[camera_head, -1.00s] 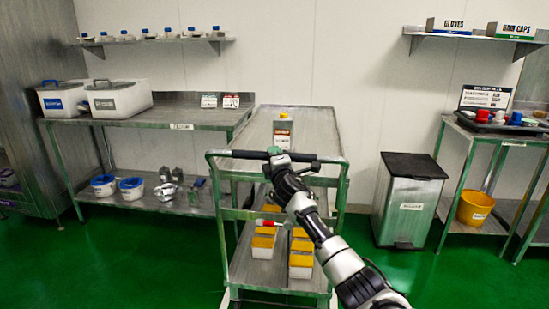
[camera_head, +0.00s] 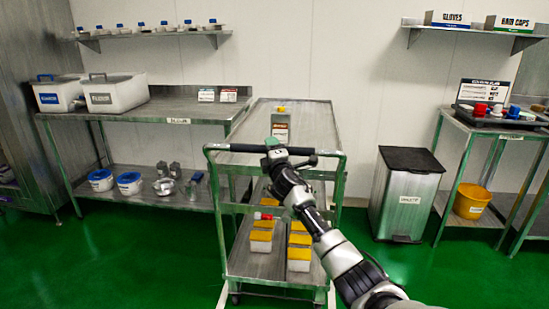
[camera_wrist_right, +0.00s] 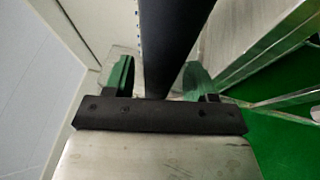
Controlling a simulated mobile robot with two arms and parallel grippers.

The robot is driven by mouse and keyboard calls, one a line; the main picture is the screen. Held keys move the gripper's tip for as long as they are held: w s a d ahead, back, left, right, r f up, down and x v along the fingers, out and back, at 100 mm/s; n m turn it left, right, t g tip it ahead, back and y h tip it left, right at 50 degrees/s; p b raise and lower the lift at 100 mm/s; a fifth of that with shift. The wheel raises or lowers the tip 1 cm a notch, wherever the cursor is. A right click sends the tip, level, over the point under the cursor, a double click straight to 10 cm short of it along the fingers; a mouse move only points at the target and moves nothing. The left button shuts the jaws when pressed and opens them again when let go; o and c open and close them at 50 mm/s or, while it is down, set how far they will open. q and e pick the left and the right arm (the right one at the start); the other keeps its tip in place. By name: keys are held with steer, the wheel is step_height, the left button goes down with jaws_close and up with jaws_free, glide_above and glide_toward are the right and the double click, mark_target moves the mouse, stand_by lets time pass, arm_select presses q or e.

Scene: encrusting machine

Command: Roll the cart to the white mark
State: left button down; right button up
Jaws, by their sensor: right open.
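The metal cart (camera_head: 226,205) stands in front of me with its black push handle (camera_head: 245,148) toward me. My right gripper (camera_head: 274,151) is at the middle of the handle. In the right wrist view the green fingers of the right gripper (camera_wrist_right: 160,78) stand apart, one on each side of the dark handle bar (camera_wrist_right: 168,40). Pale white strips (camera_head: 331,297) show on the floor beside the cart's lower front; I cannot tell if they are the white mark. My left gripper is out of view.
A steel table (camera_head: 150,112) is close on the left. A bin (camera_head: 405,205) stands at right. Green floor is clear at front left and right.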

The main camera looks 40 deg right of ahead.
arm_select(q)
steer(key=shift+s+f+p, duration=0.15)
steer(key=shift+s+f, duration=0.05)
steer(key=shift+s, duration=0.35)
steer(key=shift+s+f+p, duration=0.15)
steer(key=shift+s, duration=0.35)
arm_select(e)
steer(key=v, duration=1)
steer(key=shift+s, duration=0.25)
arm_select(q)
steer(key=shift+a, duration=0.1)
arm_select(e)
steer(key=shift+a+f, duration=0.15)
